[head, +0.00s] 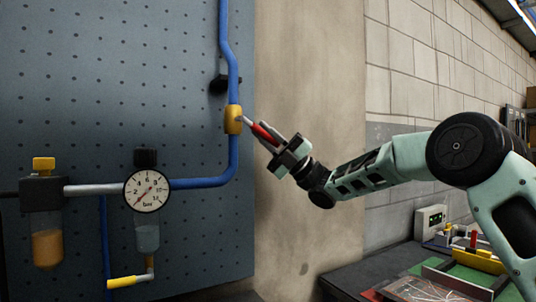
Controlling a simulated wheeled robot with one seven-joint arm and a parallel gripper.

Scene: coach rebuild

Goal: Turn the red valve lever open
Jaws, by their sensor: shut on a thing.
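The red valve lever (262,132) sticks out to the lower right from a yellow valve body (233,119) on the blue pipe (233,153). Its metal stem shows between the valve body and the red grip. My gripper (272,138) reaches in from the right and is shut on the lever's red grip. The fingers hide part of the grip.
A pressure gauge (147,190) and filter units, one with an amber bowl (47,249), hang on the dark perforated board (110,80) at left. A bench (365,275) with a tray and small parts stands at lower right. The wall behind my gripper is bare.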

